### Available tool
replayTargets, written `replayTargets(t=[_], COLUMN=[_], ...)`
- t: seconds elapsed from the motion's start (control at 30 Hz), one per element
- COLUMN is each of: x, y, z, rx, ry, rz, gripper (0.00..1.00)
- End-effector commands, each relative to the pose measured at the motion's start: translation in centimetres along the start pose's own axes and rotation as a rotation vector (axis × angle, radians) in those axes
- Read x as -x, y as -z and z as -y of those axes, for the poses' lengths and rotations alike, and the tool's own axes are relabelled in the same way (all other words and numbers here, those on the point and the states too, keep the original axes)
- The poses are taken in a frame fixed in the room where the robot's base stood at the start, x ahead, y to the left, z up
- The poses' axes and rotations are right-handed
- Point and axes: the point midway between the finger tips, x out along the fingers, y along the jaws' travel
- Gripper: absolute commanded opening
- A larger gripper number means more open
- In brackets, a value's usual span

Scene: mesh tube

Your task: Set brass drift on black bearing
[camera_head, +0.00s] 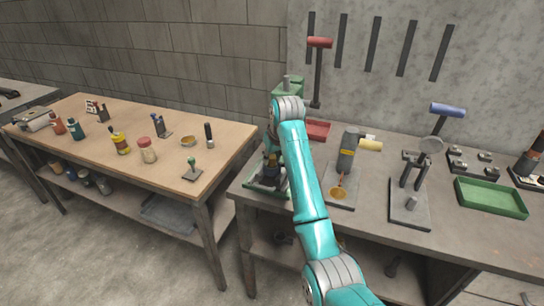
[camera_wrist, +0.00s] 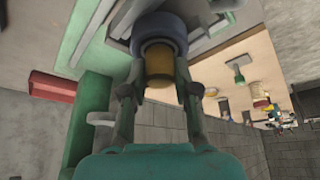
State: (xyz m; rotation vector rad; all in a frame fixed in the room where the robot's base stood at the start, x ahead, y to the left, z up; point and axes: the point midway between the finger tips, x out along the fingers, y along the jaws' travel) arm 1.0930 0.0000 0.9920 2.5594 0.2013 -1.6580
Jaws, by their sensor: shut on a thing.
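The brass drift (camera_wrist: 159,66) is a short yellow cylinder in the middle of the upside-down wrist view. My gripper (camera_wrist: 159,90) is shut on it, with one finger on each side. The black bearing (camera_wrist: 162,22) shows as a thick dark bluish ring with a paler inner ring, just beyond the drift's far end. The drift lines up with the ring's middle. I cannot tell whether they touch. In the head view my arm reaches to the green press (camera_head: 287,86) at the bench's left end and mostly hides the drift and bearing.
The press's green column (camera_wrist: 92,120) stands close beside my gripper. A red tray (camera_head: 317,130) lies behind my arm. A magnifier stand (camera_head: 409,205) and a green tray (camera_head: 490,197) stand to the right. A wooden table (camera_head: 110,155) with several bottles is to the left.

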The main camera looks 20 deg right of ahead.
Motion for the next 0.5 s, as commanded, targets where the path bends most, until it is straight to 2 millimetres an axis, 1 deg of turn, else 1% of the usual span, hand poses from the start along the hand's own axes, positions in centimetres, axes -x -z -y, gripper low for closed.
replayTargets(t=[0.1,0.13,0.17,0.2,0.23,0.5], x=[-0.10,-0.09,-0.09,-0.08,-0.08,-0.11], y=[-0.04,-0.03,-0.03,-0.03,-0.03,-0.07], z=[0.00,0.00,0.00,0.00,0.00,0.00], rx=[0.000,0.000,0.000,0.000,0.000,0.000], ry=[0.000,0.000,0.000,0.000,0.000,0.000], rz=[0.000,-0.001,-0.001,-0.001,-0.001,0.001], gripper=[0.00,0.35,0.42,0.52,0.59,0.59])
